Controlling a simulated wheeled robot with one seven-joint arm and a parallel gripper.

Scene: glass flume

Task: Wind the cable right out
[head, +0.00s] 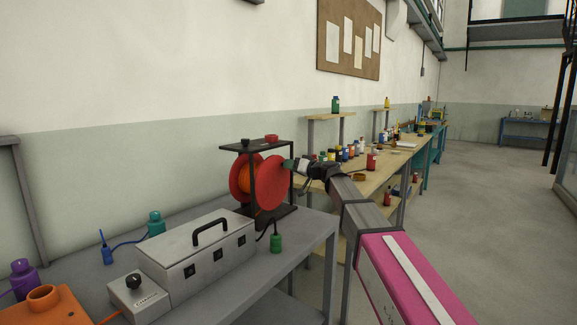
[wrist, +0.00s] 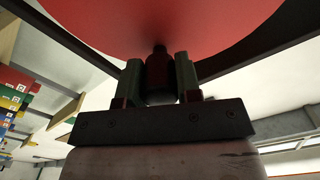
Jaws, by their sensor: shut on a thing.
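A red cable reel (head: 268,182) with orange cable (head: 247,181) on its drum stands in a black frame (head: 251,158) on the grey bench. The reel's red flange (wrist: 160,20) fills the top of the wrist view. My gripper (head: 291,165) is at the right face of the reel. In the wrist view its two greenish fingers are shut on a dark crank knob (wrist: 159,78), which stands out from the flange. The fingertips also hide part of the knob in the head view. How much cable is on the drum is partly hidden by the flange.
A grey metal case (head: 196,262) with a black handle stands in front of the reel, beside a small box (head: 139,297) with a black knob. A green weight-like object (head: 276,243) sits near the bench edge. Wooden benches (head: 380,170) with several bottles run behind my arm.

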